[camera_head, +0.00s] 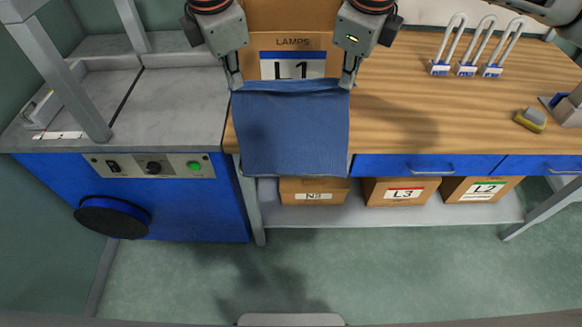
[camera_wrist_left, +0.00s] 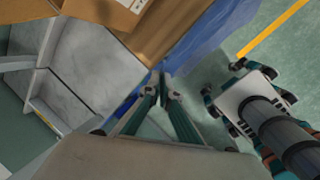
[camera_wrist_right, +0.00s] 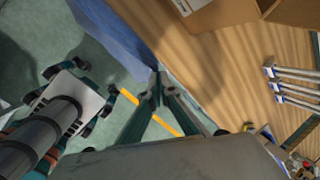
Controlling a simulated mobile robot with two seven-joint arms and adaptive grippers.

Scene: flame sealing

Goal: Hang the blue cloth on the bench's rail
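The blue cloth (camera_head: 291,130) hangs as a flat sheet between my grippers, its lower edge just below the bench's front edge. My left gripper (camera_head: 236,85) is shut on its upper left corner. My right gripper (camera_head: 346,84) is shut on its upper right corner. The cloth also shows beyond the fingertips in the left wrist view (camera_wrist_left: 200,45) and the right wrist view (camera_wrist_right: 112,32). The wooden bench (camera_head: 420,110) is behind the cloth. I cannot make out the rail; the cloth covers that part of the bench front.
A cardboard box marked L1 (camera_head: 292,42) stands on the bench behind the cloth. Boxes N3 (camera_head: 300,186), L3 (camera_head: 385,188) and L2 (camera_head: 465,186) sit on the lower shelf. A grey-topped blue cabinet (camera_head: 200,215) adjoins at left. Padlock-like items (camera_head: 466,68) and a sponge (camera_head: 531,121) are at right.

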